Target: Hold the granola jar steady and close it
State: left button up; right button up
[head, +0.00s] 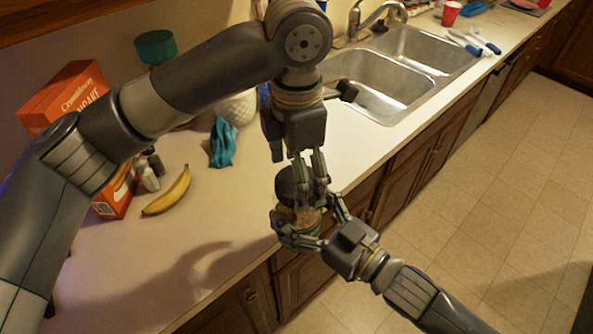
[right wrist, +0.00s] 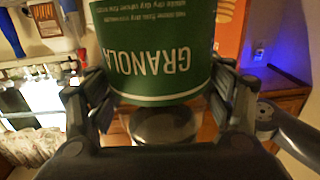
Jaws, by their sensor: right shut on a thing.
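The granola jar (head: 301,218) is upright at the counter's front edge, with a dark lid (head: 287,184) at its top. My right gripper (head: 303,222) is shut around the jar's body from the front right. In the right wrist view the green and white granola label (right wrist: 155,50) is upside down between the right fingers (right wrist: 160,105). My left gripper (head: 311,180) points down at the lid, its fingers overlapping the lid's right side. Whether these fingers grip the lid, and whether the lid is fully seated, I cannot tell.
A banana (head: 167,192), small bottles (head: 149,174), a blue cloth (head: 222,143) and an orange box (head: 66,97) are on the counter to the left. The double sink (head: 371,85) is behind. The counter's front left (head: 130,270) is clear.

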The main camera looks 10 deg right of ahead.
pick_arm(q)
notch_tip(320, 180, up, 4)
jog(key=shift+r, duration=0.2)
jog(key=shift+c, duration=0.4)
